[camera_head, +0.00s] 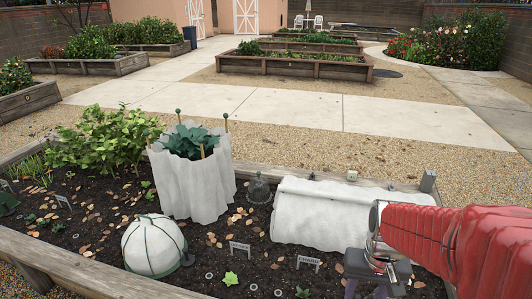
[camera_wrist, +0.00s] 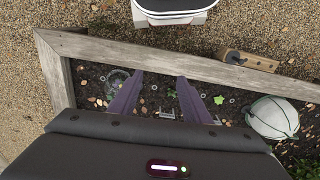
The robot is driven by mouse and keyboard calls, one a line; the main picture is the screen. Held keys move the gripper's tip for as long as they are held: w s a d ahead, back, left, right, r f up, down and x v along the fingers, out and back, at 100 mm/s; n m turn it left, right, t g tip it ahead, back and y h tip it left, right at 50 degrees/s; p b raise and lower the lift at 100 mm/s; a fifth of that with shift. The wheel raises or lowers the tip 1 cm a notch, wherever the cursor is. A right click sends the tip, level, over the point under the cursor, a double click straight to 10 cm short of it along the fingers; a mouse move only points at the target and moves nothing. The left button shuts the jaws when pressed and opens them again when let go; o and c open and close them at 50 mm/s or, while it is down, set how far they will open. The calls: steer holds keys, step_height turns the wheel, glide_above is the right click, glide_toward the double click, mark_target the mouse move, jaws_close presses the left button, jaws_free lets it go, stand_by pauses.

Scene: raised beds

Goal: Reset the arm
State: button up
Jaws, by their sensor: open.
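My gripper (camera_wrist: 160,79) shows in the wrist view with its two purple fingers apart and nothing between them. It hangs over the dark soil of the raised bed (camera_wrist: 85,46). In the head view my gripper (camera_head: 367,291) is at the lower right, at the end of my red-sleeved arm. Its fingertips are cut off by the bottom edge there. It is in front of the white tunnel cover (camera_head: 325,212). No held object shows in either view.
A white dome cover (camera_head: 153,245) with green ribs, a tall white fabric wrap (camera_head: 190,185) around a leafy plant, and a clear cloche (camera_head: 259,189) stand in the bed. The bed's wooden rim (camera_head: 70,272) runs along the front. Gravel and paving lie beyond.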

steer(key=s+a+r+n+t, duration=0.1)
steer(key=s+a+r+t, duration=0.1)
steer(key=r, duration=0.5)
steer(key=s+a+r+n+t, duration=0.1)
steer(key=s+a+r+t, duration=0.2)
steer(key=s+a+r, duration=0.1)
steer(key=shift+s+a+r, duration=0.2)
steer(key=shift+a+r, duration=0.35)
steer(key=shift+r, duration=0.85)
